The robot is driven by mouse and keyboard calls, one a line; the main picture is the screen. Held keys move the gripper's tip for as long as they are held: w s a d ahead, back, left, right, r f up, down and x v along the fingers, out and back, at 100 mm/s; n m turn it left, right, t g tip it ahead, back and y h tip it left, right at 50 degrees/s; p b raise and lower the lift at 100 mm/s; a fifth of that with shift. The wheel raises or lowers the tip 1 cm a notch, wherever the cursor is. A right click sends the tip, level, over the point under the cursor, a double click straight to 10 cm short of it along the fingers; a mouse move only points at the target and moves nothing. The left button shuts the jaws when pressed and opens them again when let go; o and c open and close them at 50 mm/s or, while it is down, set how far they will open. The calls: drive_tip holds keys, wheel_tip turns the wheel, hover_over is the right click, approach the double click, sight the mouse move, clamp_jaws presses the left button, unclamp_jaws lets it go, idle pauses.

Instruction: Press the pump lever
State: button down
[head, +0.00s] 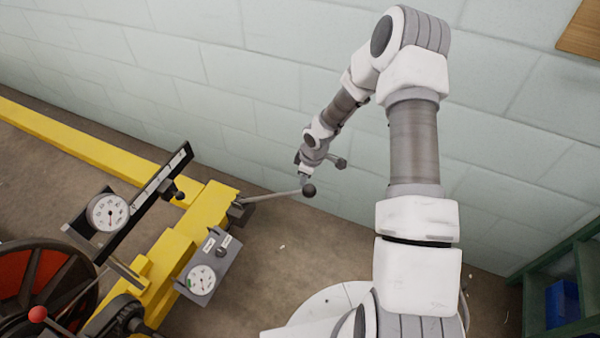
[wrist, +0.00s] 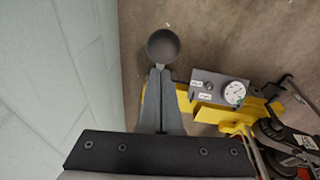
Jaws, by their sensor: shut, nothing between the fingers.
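The pump lever (head: 275,195) is a thin grey rod with a black ball knob (head: 309,190) at its free end. It sticks out to the right from a dark bracket on the yellow frame and is close to level. My gripper (head: 303,177) points down at the knob from just above it. In the wrist view, the knob (wrist: 163,46) sits right at the tips of my shut fingers (wrist: 158,72). I cannot tell if they touch. The rod is hidden behind the knob and fingers there.
A grey box with a dial (head: 202,279) stands below the lever, and it also shows in the wrist view (wrist: 220,88). Another gauge (head: 108,212) and the yellow frame (head: 205,208) are to the left. A block wall (head: 260,100) rises close behind my arm. A green shelf (head: 535,290) is at right.

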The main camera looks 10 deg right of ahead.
drive_tip(key=shift+d+f, duration=0.15)
drive_tip(key=shift+f, duration=0.1)
drive_tip(key=shift+s+f, duration=0.1)
drive_tip(key=shift+s, duration=0.05)
